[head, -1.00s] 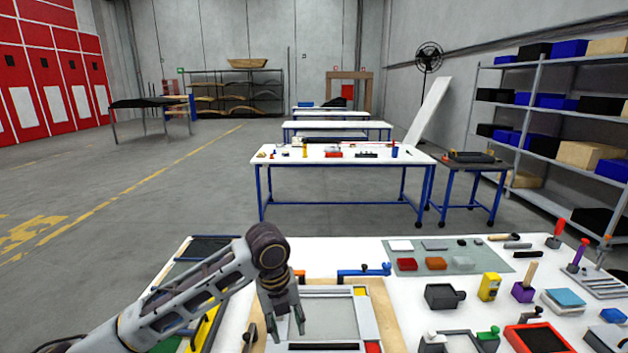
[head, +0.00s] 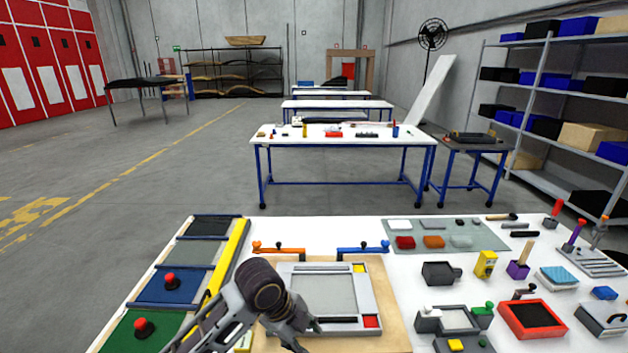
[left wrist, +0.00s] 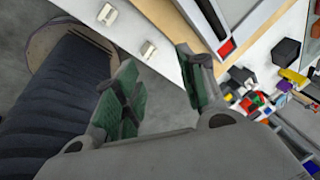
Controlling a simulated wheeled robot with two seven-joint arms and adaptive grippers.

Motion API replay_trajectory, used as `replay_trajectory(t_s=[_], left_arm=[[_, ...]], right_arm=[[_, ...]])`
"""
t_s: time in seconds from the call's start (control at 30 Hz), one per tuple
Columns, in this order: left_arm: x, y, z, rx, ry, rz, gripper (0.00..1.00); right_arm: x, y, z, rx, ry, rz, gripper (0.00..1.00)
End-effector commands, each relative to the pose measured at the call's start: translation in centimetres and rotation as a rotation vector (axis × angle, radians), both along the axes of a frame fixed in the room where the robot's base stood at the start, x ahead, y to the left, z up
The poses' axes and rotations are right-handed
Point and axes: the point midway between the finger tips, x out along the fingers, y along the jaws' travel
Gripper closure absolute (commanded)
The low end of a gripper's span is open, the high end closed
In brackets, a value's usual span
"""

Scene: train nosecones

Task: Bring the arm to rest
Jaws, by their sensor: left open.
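My left arm comes in from the bottom left in the head view. Its gripper (head: 308,327) is low over the front part of the wooden board (head: 392,318) and the grey frame (head: 368,294) on it. In the left wrist view the two green-padded fingers (left wrist: 160,97) are spread apart. Nothing is between them but the floor and the white table edge behind. My right gripper is not in view.
The white table (head: 400,275) carries coloured mats at left, a yellow bar (head: 228,262), orange (head: 278,249) and blue (head: 362,250) clamps, and several blocks and tools at right. A red-framed black tray (head: 532,318) lies there. Floor shows beyond the table.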

Motion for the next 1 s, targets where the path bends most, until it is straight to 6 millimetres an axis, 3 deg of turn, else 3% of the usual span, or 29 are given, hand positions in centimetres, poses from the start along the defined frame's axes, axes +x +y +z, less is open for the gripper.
replay_trajectory(t_s=[0.57, 1.0], left_arm=[[-2.7, 2.2, -3.2, -0.147, 0.112, 0.524, 0.59], [-5.0, 6.4, -5.9, -0.217, 0.195, 0.960, 0.59]], right_arm=[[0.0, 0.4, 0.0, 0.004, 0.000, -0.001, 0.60], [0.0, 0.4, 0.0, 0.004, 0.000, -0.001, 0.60]])
